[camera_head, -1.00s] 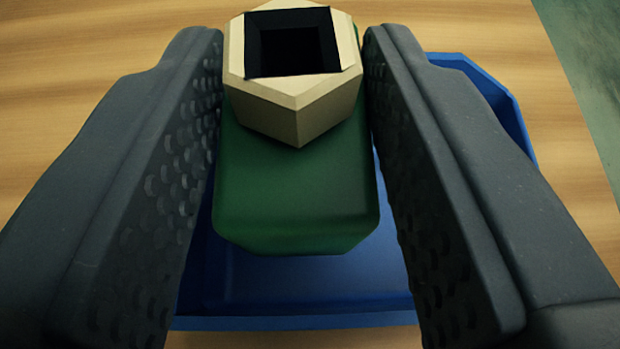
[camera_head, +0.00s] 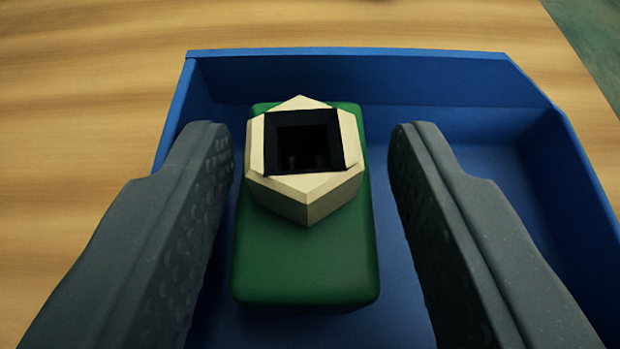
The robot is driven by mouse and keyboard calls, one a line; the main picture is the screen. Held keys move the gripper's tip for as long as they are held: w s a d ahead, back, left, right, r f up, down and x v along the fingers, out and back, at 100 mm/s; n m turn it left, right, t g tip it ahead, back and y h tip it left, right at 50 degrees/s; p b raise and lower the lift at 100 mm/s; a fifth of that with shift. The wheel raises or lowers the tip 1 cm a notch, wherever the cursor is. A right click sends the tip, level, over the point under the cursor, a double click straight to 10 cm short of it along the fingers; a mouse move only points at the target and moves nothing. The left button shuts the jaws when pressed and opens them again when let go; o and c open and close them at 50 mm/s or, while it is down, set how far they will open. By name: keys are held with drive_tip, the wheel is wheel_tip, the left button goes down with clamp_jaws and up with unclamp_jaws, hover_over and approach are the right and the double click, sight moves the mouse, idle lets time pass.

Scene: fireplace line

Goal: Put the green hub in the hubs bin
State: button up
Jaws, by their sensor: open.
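The green hub (camera_head: 305,262) is a green block with a cream hexagonal collar and a dark square socket on top. It sits inside the blue bin (camera_head: 350,62), left of the bin's middle, with its socket facing up. My gripper (camera_head: 312,150) is open, with one dark finger on each side of the hub. A gap shows between each finger and the hub. The bin's near wall and the hub's underside are out of sight.
The bin stands on a wooden table (camera_head: 80,110), which is bare to the left and behind. The bin's right part is empty floor. The table's edge and a greenish floor (camera_head: 596,40) show at the top right.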

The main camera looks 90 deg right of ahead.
drive_tip(key=p+v, duration=0.2)
drive_tip(key=v, duration=0.9)
drive_tip(key=shift+a+p, duration=0.25)
drive_tip(key=shift+p, duration=0.05)
drive_tip(key=s+a+r+n+t+y, duration=0.2)
drive_tip(key=r+n+t+y, duration=0.4)
drive_tip(key=r, duration=1)
drive_tip(key=s+a+r+n+t+y, duration=0.15)
drive_tip(key=r+n+t+y, duration=0.45)
drive_tip(key=r, duration=1)
drive_tip(key=s+r+n+t, duration=0.1)
drive_tip(key=s+r+n, duration=0.2)
drive_tip(key=r, duration=0.4)
drive_tip(key=s+a+r+n+t+y, duration=0.1)
drive_tip(key=s+r+n+t, duration=0.1)
drive_tip(key=s+r, duration=0.2)
wheel_tip(320, 180, up, 3)
drive_tip(key=shift+a+f+n, duration=0.1)
drive_tip(key=shift+a+n, duration=0.25)
drive_tip(key=shift+n, duration=0.05)
drive_tip(key=shift+s, duration=0.15)
wheel_tip(320, 180, up, 9)
drive_tip(key=p, duration=0.9)
